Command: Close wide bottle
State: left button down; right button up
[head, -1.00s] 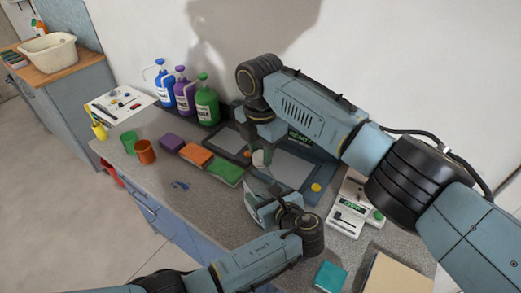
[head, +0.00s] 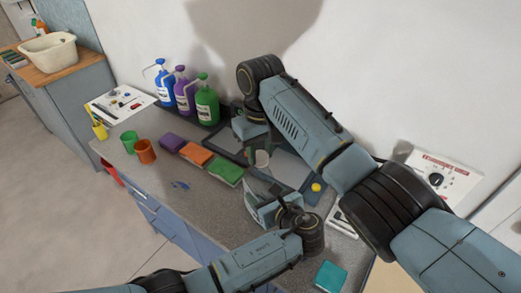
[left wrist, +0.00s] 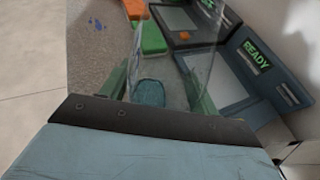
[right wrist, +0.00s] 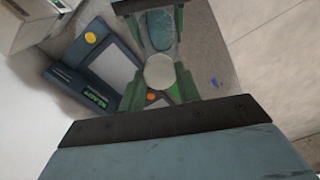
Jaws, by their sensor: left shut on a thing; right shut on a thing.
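A clear wide bottle (left wrist: 175,60) with teal contents is held between the green fingers of my left gripper (left wrist: 158,95). It also shows in the right wrist view (right wrist: 162,48), reaching from the left gripper towards the right one. A pale round lid (right wrist: 160,72) lies between the green fingers of my right gripper (right wrist: 158,88), which is shut on it. The lid appears at the bottle's end; I cannot tell whether it is seated. In the head view the whitish lid or bottle end (head: 261,158) shows between my two grippers, over the dark trays.
Blue, purple and green pump bottles (head: 207,104) stand at the back. Green and orange cups (head: 145,151) and purple, orange and green blocks (head: 224,173) sit left of the grippers. A dark device with a READY display (left wrist: 256,55) lies close by. A teal block (head: 330,276) is at the front.

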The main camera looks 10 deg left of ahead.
jog(key=o, duration=1.1)
jog(key=shift+r, duration=2.3)
jog(key=shift+c, duration=0.5)
